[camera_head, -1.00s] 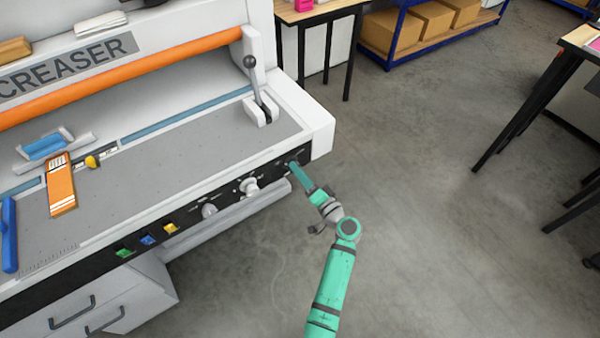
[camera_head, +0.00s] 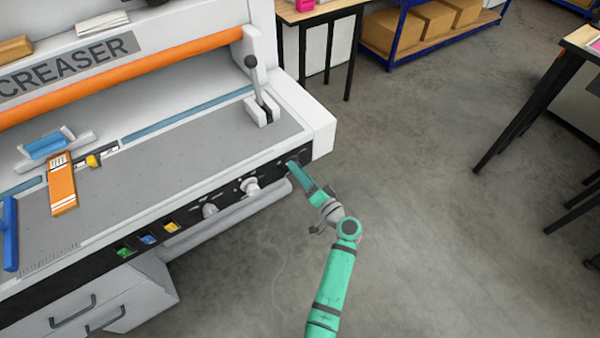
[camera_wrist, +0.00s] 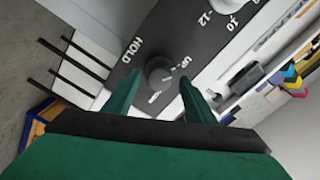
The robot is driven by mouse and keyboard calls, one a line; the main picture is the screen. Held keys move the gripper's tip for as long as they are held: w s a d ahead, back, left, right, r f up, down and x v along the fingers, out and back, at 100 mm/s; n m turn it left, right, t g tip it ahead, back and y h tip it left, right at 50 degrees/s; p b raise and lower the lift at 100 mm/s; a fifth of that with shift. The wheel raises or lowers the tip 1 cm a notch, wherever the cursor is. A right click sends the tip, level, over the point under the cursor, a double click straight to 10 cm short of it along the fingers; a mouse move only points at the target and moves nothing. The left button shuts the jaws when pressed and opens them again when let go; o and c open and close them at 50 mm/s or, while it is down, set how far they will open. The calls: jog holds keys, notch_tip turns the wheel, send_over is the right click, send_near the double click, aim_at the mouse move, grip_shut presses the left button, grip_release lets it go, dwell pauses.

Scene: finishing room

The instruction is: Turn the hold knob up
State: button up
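The hold knob (camera_wrist: 160,72) is a small dark round knob on the black control panel (camera_wrist: 185,35) of the creaser. The word HOLD is printed to its left in the wrist view and UP to its right. My gripper (camera_wrist: 153,88) is open, with one green finger on each side of the knob. I cannot tell whether the fingers touch it. In the head view my gripper (camera_head: 293,165) reaches the right end of the panel and hides the knob.
Two pale knobs, one nearer (camera_head: 250,187) and one farther left (camera_head: 210,210), sit along the same panel. Green, blue and yellow buttons (camera_head: 148,240) lie further left. A lever (camera_head: 257,85) stands on the bed above.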

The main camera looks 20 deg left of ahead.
jog(key=shift+d, duration=0.1)
jog(key=v, duration=1)
jog(key=shift+s+d, duration=0.25)
jog(key=shift+s, duration=0.05)
